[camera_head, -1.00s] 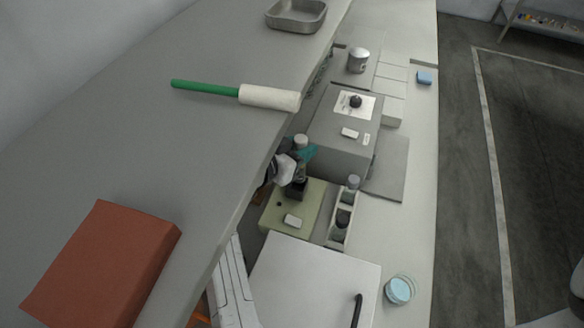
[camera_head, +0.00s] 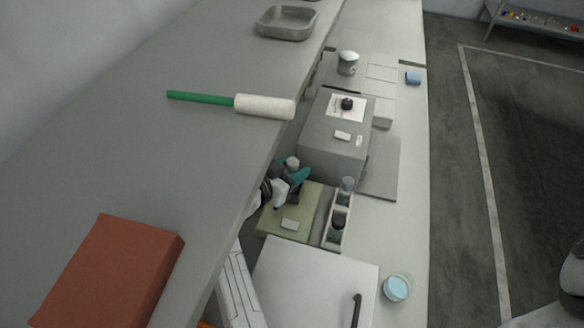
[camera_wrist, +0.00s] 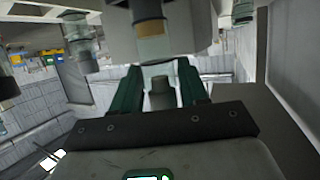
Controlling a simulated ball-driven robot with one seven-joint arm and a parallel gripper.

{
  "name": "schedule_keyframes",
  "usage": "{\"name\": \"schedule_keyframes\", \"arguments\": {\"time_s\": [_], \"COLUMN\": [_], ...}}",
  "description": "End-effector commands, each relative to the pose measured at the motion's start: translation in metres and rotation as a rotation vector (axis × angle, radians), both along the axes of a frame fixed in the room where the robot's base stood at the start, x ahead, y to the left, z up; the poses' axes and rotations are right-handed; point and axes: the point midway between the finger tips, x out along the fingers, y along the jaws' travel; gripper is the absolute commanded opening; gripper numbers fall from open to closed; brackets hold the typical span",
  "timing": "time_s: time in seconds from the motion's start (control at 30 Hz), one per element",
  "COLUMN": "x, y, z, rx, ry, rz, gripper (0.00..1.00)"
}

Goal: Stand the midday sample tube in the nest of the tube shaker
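A tube with a whitish cap (camera_head: 292,162) stands about upright at the shaker's far side; no label is readable. My gripper (camera_head: 296,176), with teal fingers, is shut around this tube below its cap. In the wrist view, a grey cylindrical part of the tube (camera_wrist: 160,92) shows between the fingers (camera_wrist: 160,82). The dark nest is mostly hidden behind my gripper, so I cannot tell whether the tube's foot is seated.
A white rack (camera_head: 331,236) with dark tubes stands close right of the shaker. A grey box with a knob (camera_head: 335,148) stands behind it, a white lidded box (camera_head: 310,285) in front. A raised grey shelf, bearing a red block (camera_head: 108,272) and a green-handled roller (camera_head: 264,106), runs along the left.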

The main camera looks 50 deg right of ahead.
Motion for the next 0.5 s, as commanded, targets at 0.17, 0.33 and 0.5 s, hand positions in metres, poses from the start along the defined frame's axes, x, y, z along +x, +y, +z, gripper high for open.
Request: {"name": "schedule_keyframes", "arguments": {"time_s": [0.17,0.33,0.5], "x": [0.0001,0.0001,0.0007], "y": [0.0001,0.0001,0.0044], "z": [0.0003,0.0004,0.0021], "rx": [0.000,0.000,0.001], "ry": [0.000,0.000,-0.001], "rz": [0.000,0.000,0.002], "gripper": [0.59,0.59,0.59]}}
